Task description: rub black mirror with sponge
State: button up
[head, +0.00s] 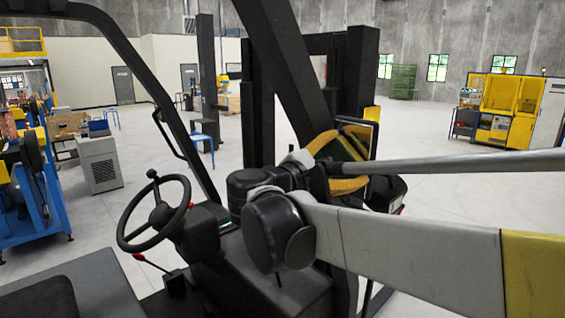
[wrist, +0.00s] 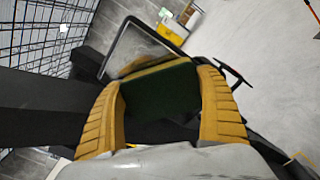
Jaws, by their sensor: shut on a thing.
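My gripper (head: 340,162) has yellow ribbed fingers and is shut on a sponge. The sponge (wrist: 160,92) is dark green with a yellowish edge and sits between both fingers in the wrist view. It also shows in the head view (head: 346,146). The black mirror (wrist: 135,48) has a dark, thin frame and stands just beyond the sponge in the wrist view. In the head view the mirror (head: 372,140) is partly hidden behind the gripper and sponge. I cannot tell whether the sponge touches it.
A forklift fills the middle, with a steering wheel (head: 153,214), black roof posts and a mast (head: 355,75) close to my arm. A blue workbench frame (head: 40,205) stands left and a yellow machine (head: 500,100) far right. The floor at right is clear.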

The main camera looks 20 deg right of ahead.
aim_at(367, 153)
jog(key=shift+w+a+b, duration=0.2)
jog(key=shift+w, duration=0.45)
jog(key=shift+w+a+b, duration=0.15)
jog(key=shift+w+a, duration=0.05)
jog(key=shift+w, duration=0.4)
jog(key=shift+w+a+r+p, duration=0.1)
jog(key=shift+r+p, duration=0.25)
jog(key=shift+r, duration=0.5)
jog(key=shift+o, duration=0.2)
jog(key=shift+r, duration=0.5)
jog(key=shift+s+d+f+p, duration=0.15)
jog(key=shift+s+f+p, duration=0.1)
jog(key=shift+s, duration=0.25)
jog(key=shift+s+d+f+p, duration=0.15)
jog(key=shift+s+f+p, duration=0.1)
jog(key=shift+s, duration=0.25)
jog(key=shift+s+d+p, duration=0.15)
jog(key=shift+s+d, duration=0.2)
jog(key=shift+s, duration=0.4)
jog(key=shift+s+d+p, duration=0.1)
jog(key=shift+s+d, duration=0.2)
jog(key=shift+s, duration=0.45)
jog(key=shift+s+d+p, duration=0.15)
jog(key=shift+s+d, duration=0.2)
jog(key=shift+s, duration=0.4)
jog(key=shift+w, duration=0.2)
jog(key=shift+a, duration=0.25)
jog(key=shift+v, duration=2.85)
